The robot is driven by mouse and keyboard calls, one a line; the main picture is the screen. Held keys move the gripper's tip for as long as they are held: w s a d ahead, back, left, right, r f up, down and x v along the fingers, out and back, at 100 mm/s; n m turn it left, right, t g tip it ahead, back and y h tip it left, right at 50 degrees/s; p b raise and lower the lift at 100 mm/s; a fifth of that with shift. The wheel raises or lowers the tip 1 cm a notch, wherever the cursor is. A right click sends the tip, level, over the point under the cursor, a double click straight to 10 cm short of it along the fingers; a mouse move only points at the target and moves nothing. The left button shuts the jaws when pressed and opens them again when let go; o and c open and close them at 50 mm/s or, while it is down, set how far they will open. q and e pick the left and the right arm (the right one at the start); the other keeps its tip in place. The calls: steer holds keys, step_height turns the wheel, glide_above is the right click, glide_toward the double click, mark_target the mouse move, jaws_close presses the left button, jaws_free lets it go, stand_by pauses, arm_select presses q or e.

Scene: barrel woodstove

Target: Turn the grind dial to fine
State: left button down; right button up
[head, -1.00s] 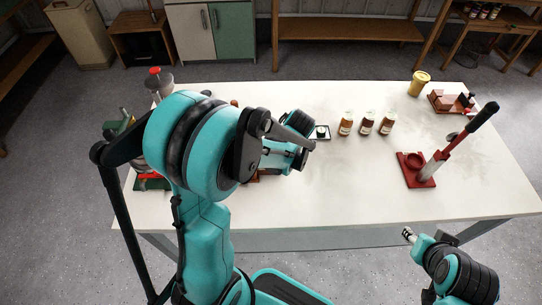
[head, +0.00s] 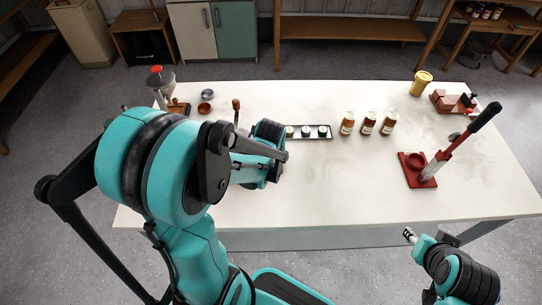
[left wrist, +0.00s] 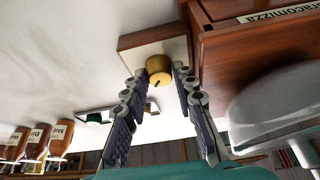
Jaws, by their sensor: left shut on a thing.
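In the left wrist view a round brass-coloured dial (left wrist: 158,66) sits at a small wooden block with a pale face (left wrist: 150,48), beside a larger wooden box (left wrist: 235,60) with a label strip. My left gripper (left wrist: 160,76) has its two fingertips on either side of the dial and is closed on it. A small dark mark shows on the dial's lower part; its setting cannot be read. In the head view my left arm hides the dial and box; an upright handle with a brown knob (head: 236,104) shows behind it. My right gripper (head: 409,235) hangs off the table's front edge.
On the white table (head: 320,190) stand a tray of small jars (head: 328,137), several bottles (head: 367,122), a yellow can (head: 421,83) and a red lever press (head: 420,172). Two small bowls (head: 206,94) sit at the back left. The table's middle front is clear.

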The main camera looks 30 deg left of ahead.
arm_select(q)
steer(key=shift+m, duration=0.6)
steer(key=c, duration=1.2)
jaws_free()
steer(key=shift+s+r, duration=0.15)
steer(key=shift+r, duration=0.3)
steer(key=v, duration=0.7)
